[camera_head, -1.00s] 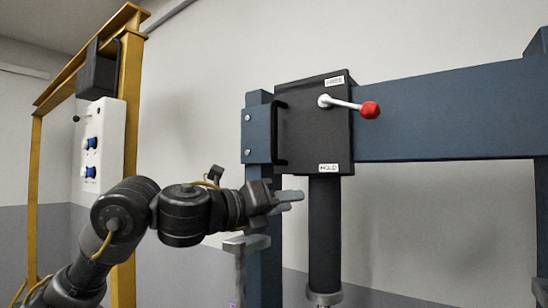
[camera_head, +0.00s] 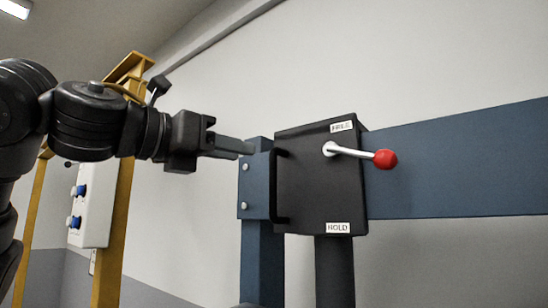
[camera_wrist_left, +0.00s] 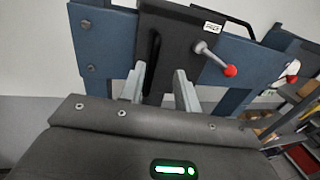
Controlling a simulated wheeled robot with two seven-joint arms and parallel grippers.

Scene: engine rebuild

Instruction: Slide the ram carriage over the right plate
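The ram carriage (camera_head: 318,190) is a black box on the blue crossbeam, at the beam's left end. A dark vertical bar handle (camera_head: 281,187) is on its left side. Its white lever (camera_head: 352,152) with a red knob (camera_head: 385,159) points right, slightly down, between the FREE label above and the HOLD label below. The black ram (camera_head: 335,270) hangs below. My left gripper (camera_head: 232,147) is left of the carriage, near handle-top height. In the left wrist view its fingers (camera_wrist_left: 161,90) are apart and empty, with the handle (camera_wrist_left: 152,62) ahead between them. The right plate is not identifiable.
The blue crossbeam (camera_head: 470,180) runs clear to the right of the carriage. A blue upright (camera_head: 262,265) stands below its left end. A yellow frame (camera_head: 118,215) with a white switch box (camera_head: 92,205) stands at left. Shelving (camera_wrist_left: 295,115) shows at right in the left wrist view.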

